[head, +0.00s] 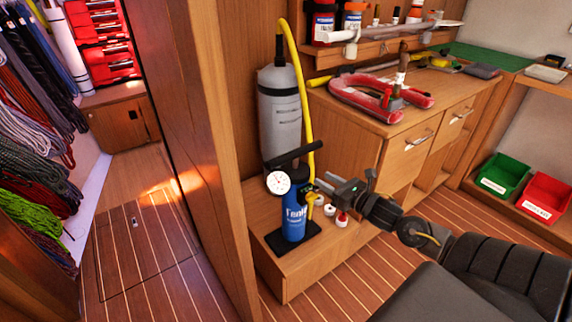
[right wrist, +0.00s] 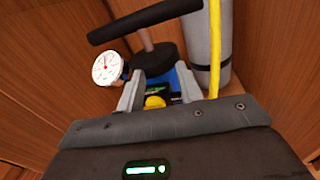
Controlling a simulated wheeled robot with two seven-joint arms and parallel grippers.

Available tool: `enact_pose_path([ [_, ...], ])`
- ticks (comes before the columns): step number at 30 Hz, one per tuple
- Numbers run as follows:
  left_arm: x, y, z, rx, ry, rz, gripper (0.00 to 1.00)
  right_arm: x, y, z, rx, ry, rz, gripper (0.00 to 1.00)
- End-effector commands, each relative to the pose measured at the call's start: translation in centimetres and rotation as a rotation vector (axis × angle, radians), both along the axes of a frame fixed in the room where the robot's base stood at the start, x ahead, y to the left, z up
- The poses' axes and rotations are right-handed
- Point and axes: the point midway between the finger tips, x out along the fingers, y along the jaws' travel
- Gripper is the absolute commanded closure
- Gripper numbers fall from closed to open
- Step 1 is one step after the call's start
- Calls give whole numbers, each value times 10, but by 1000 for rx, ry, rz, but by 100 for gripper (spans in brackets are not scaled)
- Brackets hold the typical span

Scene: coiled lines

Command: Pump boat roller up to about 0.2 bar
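The blue hand pump (head: 294,217) stands upright on a black foot plate (head: 277,245) on a low wooden step. Its black T-handle (head: 296,154) is above the body, with some rod showing in the right wrist view (right wrist: 146,38). A white round gauge (head: 278,183) sits at its left; its reading is too small to tell. The grey cylinder, apparently the boat roller (head: 281,115), stands behind, with a yellow hose (head: 299,70) from its top down to the pump. My right gripper (head: 325,187) is open beside the pump, with a yellow knob (right wrist: 155,102) between its fingers (right wrist: 160,88). My left gripper is out of view.
Small red-and-white pieces (head: 341,219) lie on the step (head: 315,258). A wooden cabinet (head: 400,160) stands right, bearing a red U-shaped object (head: 365,98). Green (head: 503,175) and red (head: 545,198) bins sit further right. A wooden partition (head: 215,150) bounds the left; coiled ropes (head: 35,150) hang beyond.

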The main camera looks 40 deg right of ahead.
Motion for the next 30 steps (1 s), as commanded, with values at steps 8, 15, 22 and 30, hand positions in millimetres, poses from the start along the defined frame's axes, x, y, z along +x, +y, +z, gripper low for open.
enact_pose_path([
  [8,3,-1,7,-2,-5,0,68,9,20,22,-101,-54,59,64],
  [15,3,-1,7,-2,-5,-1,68,32,25,23,-96,-58,60,64],
  [22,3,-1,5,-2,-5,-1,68,69,30,22,-94,-56,56,64],
  [30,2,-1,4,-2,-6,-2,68,104,35,21,-94,-53,54,64],
])
